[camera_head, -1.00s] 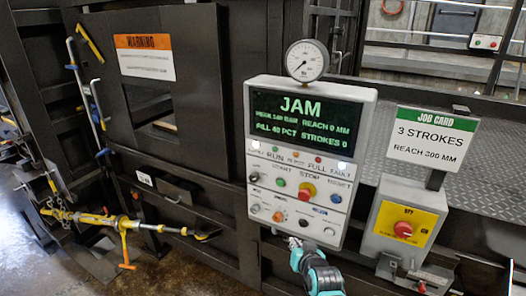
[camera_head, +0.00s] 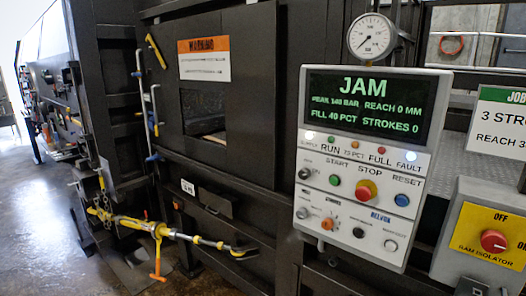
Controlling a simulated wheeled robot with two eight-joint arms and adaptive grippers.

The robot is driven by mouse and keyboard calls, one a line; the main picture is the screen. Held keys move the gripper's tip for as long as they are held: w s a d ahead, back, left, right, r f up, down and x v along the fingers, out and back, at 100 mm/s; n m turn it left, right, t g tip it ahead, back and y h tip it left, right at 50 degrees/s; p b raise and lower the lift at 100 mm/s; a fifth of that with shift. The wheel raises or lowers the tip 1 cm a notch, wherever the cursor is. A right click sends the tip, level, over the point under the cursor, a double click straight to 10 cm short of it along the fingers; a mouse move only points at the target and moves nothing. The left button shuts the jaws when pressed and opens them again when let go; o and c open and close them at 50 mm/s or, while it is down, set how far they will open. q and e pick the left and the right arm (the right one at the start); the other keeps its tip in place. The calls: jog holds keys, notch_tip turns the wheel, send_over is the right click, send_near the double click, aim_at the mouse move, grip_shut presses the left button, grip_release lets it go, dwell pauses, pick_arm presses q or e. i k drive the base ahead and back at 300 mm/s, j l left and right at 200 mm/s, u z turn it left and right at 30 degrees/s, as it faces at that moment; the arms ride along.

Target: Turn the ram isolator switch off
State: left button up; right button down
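The ram isolator (camera_head: 460,238) is a grey box at the lower right, partly cut off by the picture edge. Its yellow plate (camera_head: 479,222) reads OFF at the top, ON at the right edge and RAM ISOLATOR below. A round red knob (camera_head: 494,241) sits on the plate. I cannot tell clearly which way the knob points. Left of it, the control panel (camera_head: 311,170) has a screen (camera_head: 364,105) reading JAM, REACH 0 MM, FILL 40 PCT, STROKES 0. Neither of my grippers is in view.
A pressure gauge (camera_head: 373,37) stands on top of the panel. A job card (camera_head: 500,112) is cut off at the right. The compactor's dark door (camera_head: 250,95) carries a warning sign. A yellow ratchet bar (camera_head: 150,228) juts out at the lower left, beside open floor (camera_head: 50,225).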

aim_at(493, 241)
jog(key=z, duration=1.4)
